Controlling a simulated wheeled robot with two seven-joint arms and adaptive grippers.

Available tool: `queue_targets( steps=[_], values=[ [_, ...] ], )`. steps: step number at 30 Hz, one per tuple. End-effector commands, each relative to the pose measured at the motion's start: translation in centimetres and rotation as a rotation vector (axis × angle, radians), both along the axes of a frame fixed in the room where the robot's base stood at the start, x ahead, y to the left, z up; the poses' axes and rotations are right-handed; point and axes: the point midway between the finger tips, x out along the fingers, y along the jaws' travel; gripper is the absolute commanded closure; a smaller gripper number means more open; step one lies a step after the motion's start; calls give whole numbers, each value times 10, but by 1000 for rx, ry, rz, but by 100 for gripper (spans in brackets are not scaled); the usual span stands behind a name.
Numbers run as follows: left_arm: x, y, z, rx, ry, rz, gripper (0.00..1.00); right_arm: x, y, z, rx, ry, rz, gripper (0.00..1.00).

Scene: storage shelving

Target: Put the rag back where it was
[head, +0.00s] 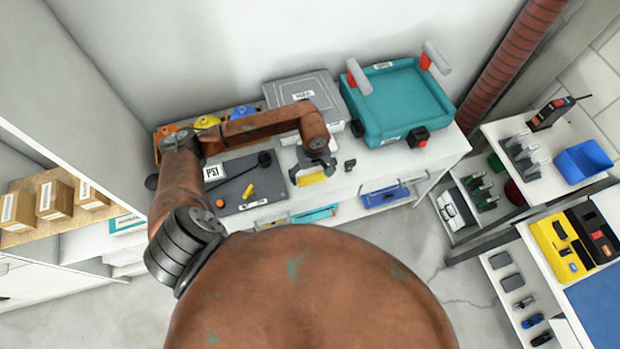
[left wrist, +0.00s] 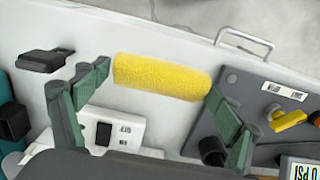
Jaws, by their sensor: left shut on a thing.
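The rag is a yellow, fuzzy roll (left wrist: 162,77); in the head view it shows as a small yellow patch (head: 311,178) under my left gripper (head: 314,166). In the left wrist view the green-padded fingers of the left gripper (left wrist: 157,84) are at the two ends of the rag, shut on it. The rag is near the front edge of the white counter (head: 345,183); I cannot tell whether it touches the surface. My right gripper is not in view.
A grey panel (head: 236,187) with a PSI gauge (head: 216,171) and yellow handle lies left of the gripper. A grey case (head: 300,88) and teal tray (head: 405,100) stand behind and right. A small black item (head: 350,165) lies close by. Shelving (head: 545,165) stands at right.

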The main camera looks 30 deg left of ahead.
Motion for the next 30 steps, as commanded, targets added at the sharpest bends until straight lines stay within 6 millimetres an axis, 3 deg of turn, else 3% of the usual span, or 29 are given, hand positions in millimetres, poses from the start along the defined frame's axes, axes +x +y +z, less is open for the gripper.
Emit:
queue_targets(
  steps=[7, 13, 25, 26, 30],
  values=[
    [0, 12, -15, 0, 1, 2, 40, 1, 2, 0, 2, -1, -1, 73],
    [0, 10, -42, -3, 1, 0, 40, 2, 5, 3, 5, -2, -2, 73],
    [1, 11, -48, 0, -1, -2, 40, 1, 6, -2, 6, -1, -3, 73],
    [1, 11, -47, -1, -1, -1, 12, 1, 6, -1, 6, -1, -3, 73],
    [1, 11, -47, -1, -1, -1, 2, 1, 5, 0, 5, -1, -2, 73]
  ],
)
